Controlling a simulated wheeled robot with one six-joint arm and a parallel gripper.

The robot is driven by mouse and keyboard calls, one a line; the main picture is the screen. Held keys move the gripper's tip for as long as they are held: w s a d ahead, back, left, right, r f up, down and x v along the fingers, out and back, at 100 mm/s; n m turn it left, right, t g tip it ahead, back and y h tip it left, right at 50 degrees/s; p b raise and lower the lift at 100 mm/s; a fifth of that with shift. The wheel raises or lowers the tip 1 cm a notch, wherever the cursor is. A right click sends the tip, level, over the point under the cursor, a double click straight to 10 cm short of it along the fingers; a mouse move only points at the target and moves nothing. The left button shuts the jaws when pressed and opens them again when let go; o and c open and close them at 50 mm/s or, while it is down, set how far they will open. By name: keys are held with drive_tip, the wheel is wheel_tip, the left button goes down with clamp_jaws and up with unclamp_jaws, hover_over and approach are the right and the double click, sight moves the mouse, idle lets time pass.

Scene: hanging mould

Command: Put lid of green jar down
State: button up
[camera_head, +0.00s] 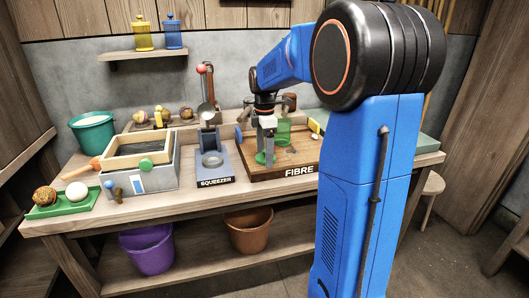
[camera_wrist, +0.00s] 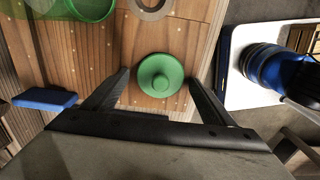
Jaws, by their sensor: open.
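The green lid (camera_wrist: 160,74), round with a knob in its centre, shows in the wrist view over the wooden board marked FIBRE. It looks level; whether it touches the board is hard to tell. My gripper (camera_wrist: 158,82) is open, with one finger on each side of the lid and a visible gap at both. The green see-through jar (camera_wrist: 88,8) is partly in view at the top left of the wrist view, apart from the lid.
The FIBRE board (camera_head: 250,174) has a round hole piece (camera_wrist: 151,5) above the lid in the wrist view and a blue block (camera_wrist: 45,98) at left. The squeezer (camera_head: 212,168) stands left of the board. Yellow and blue jars (camera_head: 143,35) are on the shelf.

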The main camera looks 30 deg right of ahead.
wheel_tip(320, 180, up, 12)
drive_tip(key=s+a+f+m+t, duration=0.25)
drive_tip(key=s+a+m, duration=0.6)
drive_tip(key=s, duration=0.75)
drive_tip(key=s+a+f+m+t, duration=0.1)
drive_tip(key=s+a+f+m, duration=0.2)
drive_tip(key=s+f, duration=0.3)
drive_tip(key=s+a+f+m+t, duration=0.1)
drive_tip(key=s+a+f+m, duration=0.2)
drive_tip(key=s+f, duration=0.3)
drive_tip(key=shift+s+a, duration=0.45)
drive_tip(key=shift+s, duration=0.7)
